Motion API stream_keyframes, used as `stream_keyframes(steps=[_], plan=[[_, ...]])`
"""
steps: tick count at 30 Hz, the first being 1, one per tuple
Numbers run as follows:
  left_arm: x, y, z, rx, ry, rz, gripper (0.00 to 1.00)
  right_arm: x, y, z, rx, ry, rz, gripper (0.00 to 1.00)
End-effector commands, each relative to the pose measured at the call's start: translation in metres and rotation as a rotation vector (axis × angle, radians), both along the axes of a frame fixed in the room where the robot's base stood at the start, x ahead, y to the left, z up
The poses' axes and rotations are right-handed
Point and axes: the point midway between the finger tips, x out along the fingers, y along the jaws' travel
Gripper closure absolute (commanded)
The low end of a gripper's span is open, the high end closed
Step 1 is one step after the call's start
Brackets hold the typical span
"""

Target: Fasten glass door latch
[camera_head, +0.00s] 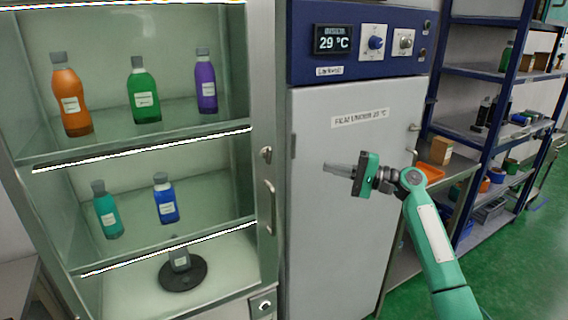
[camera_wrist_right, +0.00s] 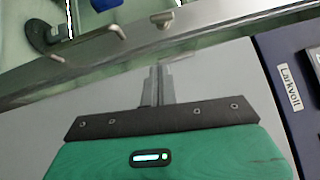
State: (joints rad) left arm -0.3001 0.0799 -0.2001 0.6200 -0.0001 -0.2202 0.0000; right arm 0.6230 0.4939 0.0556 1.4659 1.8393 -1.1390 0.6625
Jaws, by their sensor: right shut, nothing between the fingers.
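The glass door cabinet (camera_head: 262,100) stands at the left, its glass front facing me. On its right frame I see a small metal latch (camera_head: 266,154) and, below it, a vertical bar handle (camera_head: 270,205). The latch also shows near the top of the right wrist view (camera_wrist_right: 163,19), beyond my fingertips. My right gripper (camera_head: 328,168) is shut and empty, in front of the grey cabinet door and to the right of the latch, apart from it. Its closed fingers show in the right wrist view (camera_wrist_right: 158,76). I cannot tell exactly how the latch is turned. My left gripper is out of view.
Several coloured bottles, such as an orange one (camera_head: 70,95), stand on the shelves. The grey cabinet (camera_head: 320,240) has a blue control panel (camera_head: 345,65) reading 29 °C. Blue-framed shelving (camera_head: 470,75) stands at the right.

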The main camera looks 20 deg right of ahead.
Motion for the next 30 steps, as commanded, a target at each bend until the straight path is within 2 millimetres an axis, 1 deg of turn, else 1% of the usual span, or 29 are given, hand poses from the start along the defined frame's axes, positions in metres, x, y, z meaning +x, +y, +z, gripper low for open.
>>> stream_keyframes(steps=[7, 11, 14, 24, 30], plan=[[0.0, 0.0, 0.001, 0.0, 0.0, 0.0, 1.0, 0.001, 0.001, 0.0, -0.001, 0.001, -0.002, 1.0], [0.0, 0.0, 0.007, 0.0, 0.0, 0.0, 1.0, 0.007, 0.01, 0.002, 0.0, 0.002, -0.002, 1.0], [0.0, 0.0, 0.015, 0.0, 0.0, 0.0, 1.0, 0.016, 0.024, 0.006, 0.0, 0.001, -0.001, 1.0], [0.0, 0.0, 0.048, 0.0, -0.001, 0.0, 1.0, 0.055, 0.086, 0.014, 0.001, 0.002, -0.001, 1.0], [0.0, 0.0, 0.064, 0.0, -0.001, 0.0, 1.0, 0.048, 0.111, 0.015, -0.002, 0.001, -0.003, 1.0]])
